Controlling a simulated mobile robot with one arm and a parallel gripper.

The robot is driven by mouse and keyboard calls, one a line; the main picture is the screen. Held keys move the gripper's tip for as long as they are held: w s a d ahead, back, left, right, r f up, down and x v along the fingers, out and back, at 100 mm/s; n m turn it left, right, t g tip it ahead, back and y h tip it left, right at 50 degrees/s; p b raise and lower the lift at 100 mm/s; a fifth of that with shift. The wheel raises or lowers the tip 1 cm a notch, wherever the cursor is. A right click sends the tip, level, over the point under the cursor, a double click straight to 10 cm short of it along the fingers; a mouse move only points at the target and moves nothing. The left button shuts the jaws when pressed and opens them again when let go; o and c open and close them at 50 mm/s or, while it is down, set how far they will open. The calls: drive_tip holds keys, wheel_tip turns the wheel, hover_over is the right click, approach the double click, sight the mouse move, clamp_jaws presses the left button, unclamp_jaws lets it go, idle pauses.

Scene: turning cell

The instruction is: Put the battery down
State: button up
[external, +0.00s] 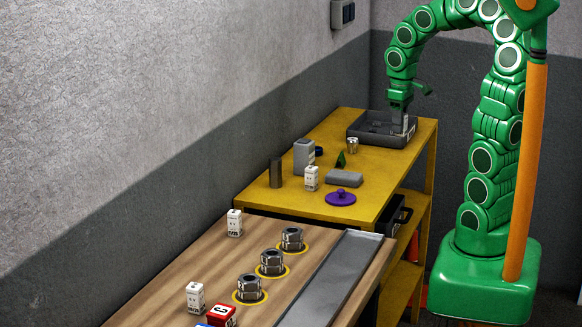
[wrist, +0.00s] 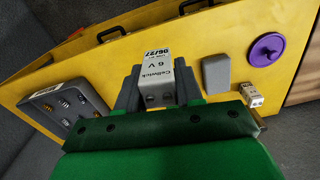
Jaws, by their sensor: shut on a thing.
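The battery (wrist: 156,76), a pale block with "Cellwick 6 V 06/27" printed on it, sits between the two grey fingers of my gripper (wrist: 158,90) in the wrist view. My gripper is shut on it. In the external view my gripper (external: 398,108) points down at the dark tray (external: 358,141) at the far end of the yellow bench (external: 255,192). The battery is small and partly hidden there, so I cannot tell whether it touches the tray. The tray also shows at the left in the wrist view (wrist: 40,98), with several small metallic pieces in it.
A wooden table (external: 200,262) in front bears several metal fittings.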

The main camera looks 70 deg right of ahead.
drive_tip(key=w+a+n, duration=0.5)
drive_tip(key=w+a, duration=1.2)
drive_tip(key=a, duration=0.5)
drive_tip(key=a+f+n, duration=0.2)
drive_tip(key=a+n, duration=0.3)
drive_tip(key=a, duration=2.7)
drive_tip(key=w+a+f, duration=0.2)
drive_tip(key=w, duration=0.2)
drive_tip(key=w+a+f, duration=0.2)
drive_tip(key=w+f, duration=0.1)
drive_tip(key=w, duration=0.1)
drive_tip(key=w+a+f, duration=0.2)
drive_tip(key=w+f, duration=0.1)
drive_tip(key=w, duration=0.1)
drive_tip(key=shift+a+f, duration=0.1)
drive_tip(key=shift+f, duration=0.05)
drive_tip(key=shift+w+a+f, duration=0.3)
drive_tip(key=shift+w+f, duration=0.25)
drive_tip(key=shift+f, duration=1.7)
